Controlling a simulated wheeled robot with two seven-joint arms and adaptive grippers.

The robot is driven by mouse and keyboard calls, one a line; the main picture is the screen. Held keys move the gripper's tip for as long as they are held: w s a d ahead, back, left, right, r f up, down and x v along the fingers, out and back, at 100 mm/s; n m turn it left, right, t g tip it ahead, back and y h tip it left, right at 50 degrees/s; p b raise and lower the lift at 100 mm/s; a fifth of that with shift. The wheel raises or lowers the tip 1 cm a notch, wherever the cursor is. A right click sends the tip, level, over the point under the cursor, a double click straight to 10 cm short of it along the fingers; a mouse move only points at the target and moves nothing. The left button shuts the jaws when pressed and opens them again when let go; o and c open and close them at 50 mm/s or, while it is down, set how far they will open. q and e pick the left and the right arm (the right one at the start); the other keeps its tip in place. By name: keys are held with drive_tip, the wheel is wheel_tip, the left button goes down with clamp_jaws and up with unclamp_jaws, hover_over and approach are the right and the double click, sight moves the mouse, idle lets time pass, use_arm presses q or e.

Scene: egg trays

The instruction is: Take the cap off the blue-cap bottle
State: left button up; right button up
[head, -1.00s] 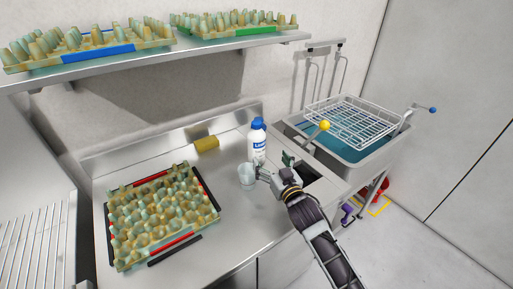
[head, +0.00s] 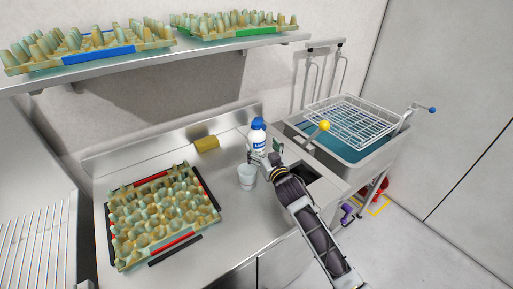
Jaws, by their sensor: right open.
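The white bottle (head: 257,142) with a blue label stands upright on the steel counter. Its blue cap (head: 258,123) is on top. My right gripper (head: 264,153) is open at the bottle's lower right side, below the cap. One finger shows near the label and the other to its right. Whether a finger touches the bottle I cannot tell. My left gripper is not in view.
A translucent cup (head: 247,176) stands just in front of the bottle. An egg tray (head: 158,254) with red strips lies to the left, and a yellow sponge (head: 206,144) lies behind. A sink (head: 350,152) with a wire rack (head: 352,122) is at right. A shelf (head: 200,55) holds two more trays.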

sight(257, 123)
drive_tip(key=shift+w, duration=0.1)
idle(0.3)
drive_tip(key=shift+x, duration=2.6)
drive_tip(key=shift+r, duration=0.1)
drive_tip(key=c, duration=1.5)
drive_tip(key=shift+r, duration=0.15)
drive_tip(key=shift+r, duration=4.85)
